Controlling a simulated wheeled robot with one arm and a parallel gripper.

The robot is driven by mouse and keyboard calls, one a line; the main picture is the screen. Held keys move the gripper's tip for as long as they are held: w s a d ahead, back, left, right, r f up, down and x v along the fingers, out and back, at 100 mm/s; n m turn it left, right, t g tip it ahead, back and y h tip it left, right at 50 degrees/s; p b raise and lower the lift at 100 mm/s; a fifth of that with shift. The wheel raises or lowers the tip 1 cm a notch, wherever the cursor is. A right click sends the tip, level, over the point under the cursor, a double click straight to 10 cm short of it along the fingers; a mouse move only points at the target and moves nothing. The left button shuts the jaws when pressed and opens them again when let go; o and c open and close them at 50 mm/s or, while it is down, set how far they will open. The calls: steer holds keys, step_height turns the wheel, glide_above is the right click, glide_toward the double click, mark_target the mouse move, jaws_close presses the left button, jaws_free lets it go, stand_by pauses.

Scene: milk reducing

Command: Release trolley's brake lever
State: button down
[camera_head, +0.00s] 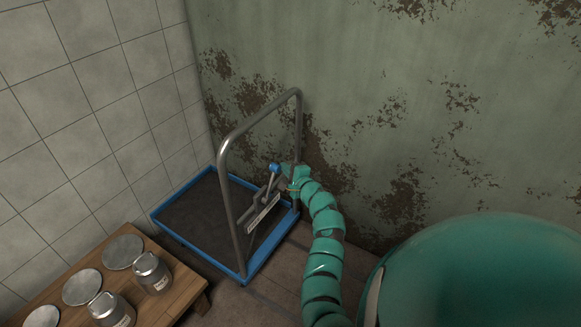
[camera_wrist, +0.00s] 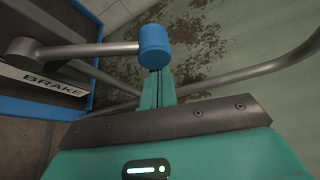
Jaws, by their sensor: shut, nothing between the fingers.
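The trolley (camera_head: 248,272) is a low platform with a blue rim, a dark deck and a tall grey tube handle (camera_head: 227,185). Its brake lever (camera_head: 269,184) is a grey rod with a blue knob (camera_head: 275,167), standing raised by the handle. In the wrist view the blue knob (camera_wrist: 154,45) lies right at the fingertips, and the lever rod (camera_wrist: 88,50) runs left from it. A white plate marked BRAKE (camera_wrist: 45,84) is beside the rod. My gripper (camera_wrist: 156,76) is shut and empty, just right of the knob; I cannot tell whether they touch.
A wooden bench (camera_head: 180,305) with metal cans (camera_head: 152,272) and round lids (camera_head: 82,287) stands at lower left. A tiled wall (camera_head: 90,110) is on the left, and a stained green wall (camera_head: 370,90) is behind. Bare floor lies between bench and trolley.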

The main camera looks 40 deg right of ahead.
mark_target(278, 171)
steer(key=shift+s+a+r, duration=0.1)
steer(key=shift+a+r, duration=0.05)
steer(key=shift+a, duration=0.2)
steer(key=shift+a+b, duration=0.15)
steer(key=shift+b, duration=0.35)
steer(key=shift+s+a+r+n+b, duration=0.1)
steer(key=shift+a+r+n+b, duration=0.1)
steer(key=shift+n+b, duration=0.15)
steer(key=shift+t, duration=0.3)
steer(key=a+n+b, duration=0.1)
steer(key=b, duration=0.1)
steer(key=a+b, duration=0.1)
steer(key=b, duration=0.2)
steer(key=shift+s+r+n+t, duration=0.15)
steer(key=shift+s+n+t, duration=0.2)
steer(key=shift+s+t, duration=0.05)
steer(key=s+a+n+t+y+b, duration=0.2)
steer(key=a+n+b, duration=0.7)
steer(key=b, duration=1.3)
steer(key=shift+s+a+r+n+t+y, duration=0.4)
steer(key=shift+s+r+n+t, duration=0.05)
steer(key=shift+s+n+t, duration=0.7)
